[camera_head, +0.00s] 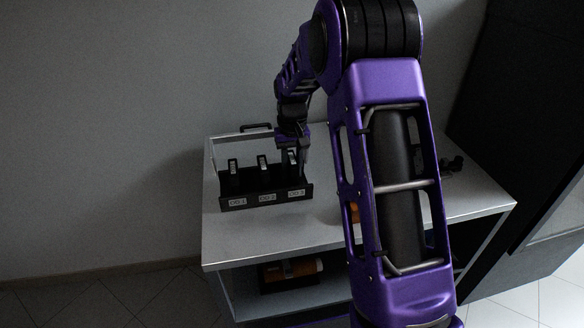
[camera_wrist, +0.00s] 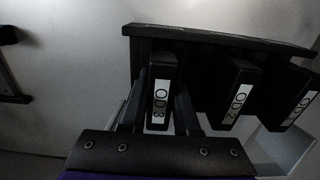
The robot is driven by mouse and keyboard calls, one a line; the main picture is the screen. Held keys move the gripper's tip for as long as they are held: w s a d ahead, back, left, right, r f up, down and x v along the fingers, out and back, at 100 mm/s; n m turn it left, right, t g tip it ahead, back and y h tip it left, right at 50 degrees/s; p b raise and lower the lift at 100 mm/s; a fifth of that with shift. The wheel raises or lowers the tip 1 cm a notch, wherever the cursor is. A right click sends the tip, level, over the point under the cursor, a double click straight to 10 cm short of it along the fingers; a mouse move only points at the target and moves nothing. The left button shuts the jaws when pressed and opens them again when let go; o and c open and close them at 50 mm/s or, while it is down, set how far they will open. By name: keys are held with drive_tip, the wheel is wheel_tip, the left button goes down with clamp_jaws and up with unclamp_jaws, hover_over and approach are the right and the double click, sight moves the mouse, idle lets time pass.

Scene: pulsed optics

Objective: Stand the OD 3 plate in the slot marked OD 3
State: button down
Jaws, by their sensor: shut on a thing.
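The black rack (camera_head: 238,203) stands on the grey table, with slot labels OD 1, OD 2 and OD 3 along its front. The dark OD 3 plate (camera_wrist: 161,75), with a white label, is upright between the fingers of my gripper (camera_wrist: 158,112) in the wrist view. In the head view my gripper (camera_head: 291,155) is at the rack's right end, over the slot marked OD 3 (camera_head: 297,193). The OD 2 plate (camera_wrist: 237,90) and the OD 1 plate (camera_wrist: 298,102) stand beside it in the rack. The bottom of the OD 3 plate is hidden, so I cannot tell how deep it sits.
The table (camera_head: 270,235) has clear room in front of the rack. Small dark items (camera_head: 453,164) lie at its right side. An orange object (camera_head: 354,212) is partly hidden behind my arm. An orange and white object (camera_head: 290,268) is on the lower shelf. A wall is behind.

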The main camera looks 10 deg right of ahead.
drive_tip(key=shift+f, duration=0.15)
drive_tip(key=c, duration=0.6)
unclamp_jaws()
wheel_tip(320, 180, up, 17)
drive_tip(key=p, duration=0.3)
drive_tip(key=shift+r, duration=0.2)
